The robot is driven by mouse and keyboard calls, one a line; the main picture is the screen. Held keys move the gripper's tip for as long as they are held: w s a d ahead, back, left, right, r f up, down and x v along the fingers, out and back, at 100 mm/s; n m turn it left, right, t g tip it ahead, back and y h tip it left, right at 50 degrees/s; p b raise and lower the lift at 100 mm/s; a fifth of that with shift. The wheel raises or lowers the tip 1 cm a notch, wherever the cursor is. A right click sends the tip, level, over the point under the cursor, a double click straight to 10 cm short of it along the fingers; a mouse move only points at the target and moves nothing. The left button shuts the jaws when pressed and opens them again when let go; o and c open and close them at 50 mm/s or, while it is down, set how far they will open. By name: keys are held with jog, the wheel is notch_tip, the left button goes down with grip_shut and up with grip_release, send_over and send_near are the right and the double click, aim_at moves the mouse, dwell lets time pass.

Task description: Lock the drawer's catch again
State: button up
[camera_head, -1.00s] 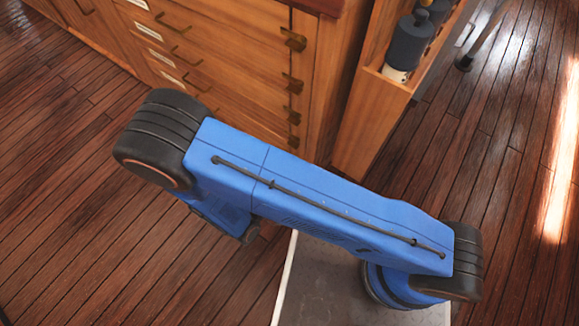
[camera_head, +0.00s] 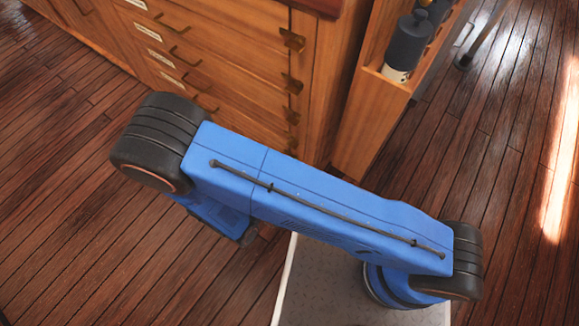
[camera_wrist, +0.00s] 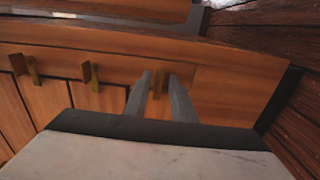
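A wooden chest of drawers (camera_head: 235,62) stands at the top of the head view, its drawers looking shut. Three brass catches show on its right side: top (camera_head: 292,40), middle (camera_head: 291,84) and lower (camera_head: 291,116). In the wrist view, brass catches stand in a row at left (camera_wrist: 30,68), centre (camera_wrist: 91,77) and right (camera_wrist: 159,84). My gripper (camera_wrist: 162,80) has its two grey fingers apart. The right catch shows in the gap between the fingertips; I cannot tell if they touch it. The head view hides my gripper behind my blue arm.
A wooden rack (camera_head: 362,115) holding a dark bottle (camera_head: 408,45) stands just right of the chest. A metal pole (camera_head: 484,35) stands farther right. The plank floor (camera_head: 60,225) is clear on the left and at the right.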

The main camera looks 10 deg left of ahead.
jog(key=v, duration=1.6)
jog(key=shift+s, duration=0.35)
jog(key=shift+a, duration=0.1)
